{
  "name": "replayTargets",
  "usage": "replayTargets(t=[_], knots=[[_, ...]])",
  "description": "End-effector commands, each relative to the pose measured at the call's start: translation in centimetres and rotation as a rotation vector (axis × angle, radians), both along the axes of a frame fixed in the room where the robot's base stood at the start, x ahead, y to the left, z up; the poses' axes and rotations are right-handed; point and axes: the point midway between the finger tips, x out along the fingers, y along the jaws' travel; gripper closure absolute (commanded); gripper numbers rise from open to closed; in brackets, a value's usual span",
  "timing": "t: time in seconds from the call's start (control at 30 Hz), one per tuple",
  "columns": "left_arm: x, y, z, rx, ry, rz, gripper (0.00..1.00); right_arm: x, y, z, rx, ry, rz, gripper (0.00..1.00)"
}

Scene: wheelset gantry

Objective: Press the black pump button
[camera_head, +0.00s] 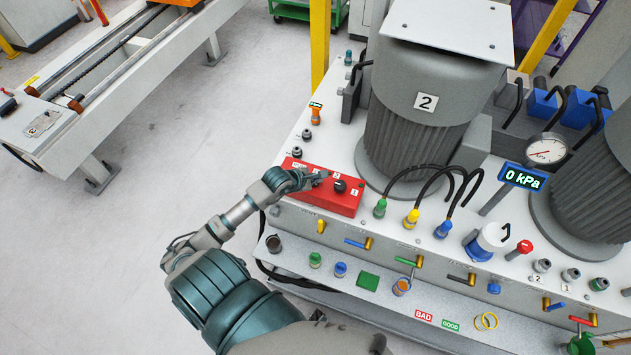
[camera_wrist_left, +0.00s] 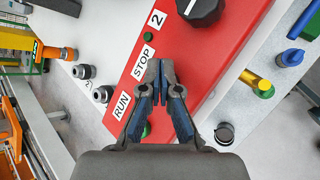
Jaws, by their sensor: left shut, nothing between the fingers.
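The red control panel (camera_head: 310,199) lies on the near left corner of the white pump unit. It also fills the middle of the left wrist view (camera_wrist_left: 228,62), with RUN, STOP and 2 labels. A black knob (camera_head: 340,187) stands on the panel and shows at the top of the wrist view (camera_wrist_left: 201,9). No separate black button is clear to see; the gripper hides part of the panel. My left gripper (camera_head: 316,177) is shut and empty over the panel's left part, next to the STOP label (camera_wrist_left: 143,62). Whether its tips touch the panel, I cannot tell.
A grey motor (camera_head: 424,115) marked 2 stands behind the panel. Black hoses with green and yellow fittings (camera_head: 411,218) rise at its right. A gauge (camera_head: 546,150) stands above a 0 kPa display (camera_head: 523,178). Coloured valve levers line the front.

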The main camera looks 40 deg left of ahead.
Motion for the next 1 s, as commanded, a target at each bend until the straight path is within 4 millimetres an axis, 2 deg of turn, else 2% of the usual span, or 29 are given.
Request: replayTargets(t=[0.27, 0.53, 0.7, 1.0], knots=[[0.0, 0.3, 0.7, 0.000, 0.000, 0.000, 1.00, 0.0, -0.3, 0.4, -0.003, -0.001, 0.000, 0.60], [0.0, 0.2, 1.1, 0.001, -0.001, 0.000, 1.00, 0.0, 1.0, 0.6, 0.012, -0.001, -0.004, 0.60], [0.0, 0.2, 2.7, 0.002, -0.002, -0.001, 1.00, 0.1, 1.3, 1.7, 0.015, -0.002, -0.003, 0.60], [0.0, 0.3, 5.5, 0.001, -0.001, -0.001, 1.00, 0.2, 0.5, 3.7, 0.006, -0.003, -0.001, 0.60]])
